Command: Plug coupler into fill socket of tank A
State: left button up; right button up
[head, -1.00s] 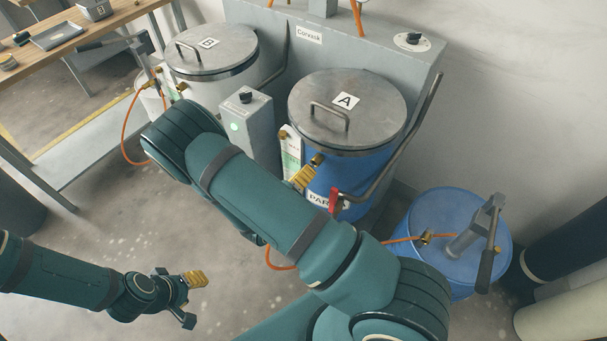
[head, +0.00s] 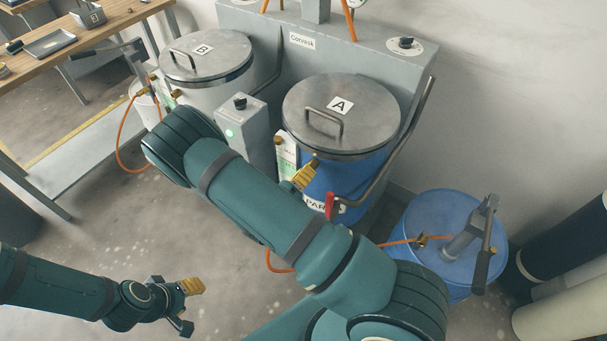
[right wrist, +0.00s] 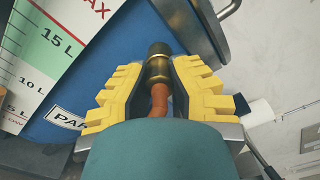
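Tank A (head: 345,178) is a blue drum with a metal lid (head: 365,110) marked A. My right gripper (head: 304,176) is at its front, just below the lid rim. In the right wrist view its yellow fingers (right wrist: 157,88) are shut on the brass coupler (right wrist: 158,68), with the orange hose (right wrist: 159,101) leading back from it. The coupler's dark front end points at the blue wall. The fill socket is not clearly seen, so I cannot tell whether the coupler is in it. My left gripper (head: 188,306) is open and empty over the floor.
A level gauge (right wrist: 45,45) and a brass fitting (head: 278,140) are beside tank A's front. A red-handled valve (head: 330,206) is below my right gripper. A blue drum with a pump (head: 425,215) stands right. Tank B (head: 232,92) and a grey control box (head: 245,130) are left.

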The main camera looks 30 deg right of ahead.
jog(key=o, duration=0.4)
jog(key=shift+d, duration=0.1)
jog(key=v, duration=1.2)
